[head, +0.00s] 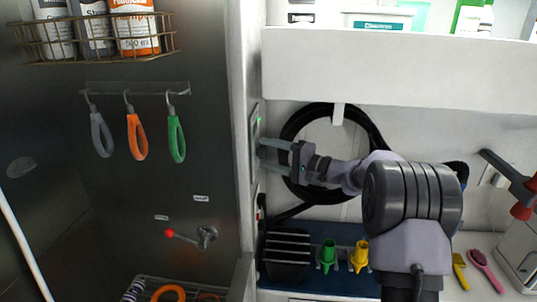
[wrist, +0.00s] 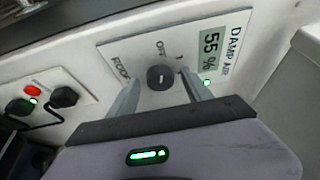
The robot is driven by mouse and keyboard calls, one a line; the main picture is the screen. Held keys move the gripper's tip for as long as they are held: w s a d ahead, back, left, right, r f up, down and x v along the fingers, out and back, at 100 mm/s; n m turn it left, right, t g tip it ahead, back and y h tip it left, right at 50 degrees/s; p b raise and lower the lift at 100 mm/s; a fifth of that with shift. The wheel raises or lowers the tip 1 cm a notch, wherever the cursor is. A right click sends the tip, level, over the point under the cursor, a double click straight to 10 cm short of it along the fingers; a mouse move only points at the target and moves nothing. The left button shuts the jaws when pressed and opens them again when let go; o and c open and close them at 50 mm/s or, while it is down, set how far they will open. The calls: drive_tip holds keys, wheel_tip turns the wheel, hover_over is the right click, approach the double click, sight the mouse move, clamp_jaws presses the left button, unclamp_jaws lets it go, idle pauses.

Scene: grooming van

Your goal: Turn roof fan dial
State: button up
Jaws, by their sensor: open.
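The roof fan dial (wrist: 160,78) is a round black knob with a pale pointer line on a white panel (wrist: 115,50) in the wrist view. "OFF" and "1" are printed by it, and part of "ROOF" shows to its left. My gripper (wrist: 161,75) is open, with one finger on each side of the dial. I cannot tell whether the fingers touch it. In the head view, my gripper (head: 265,153) reaches left to the panel (head: 255,126), seen nearly edge-on on the partition. The dial itself cannot be made out there.
The panel's display (wrist: 211,42) reads 55% under "DAMP AIR", with a green light beside it. Another plate (wrist: 45,95) with red and black controls sits left. A coiled black hose (head: 375,125) hangs behind my arm. A white shelf (head: 400,65) is above.

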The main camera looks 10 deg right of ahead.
drive_tip(key=shift+w+a, duration=0.15)
clamp_jaws()
drive_tip(key=shift+r, duration=0.1)
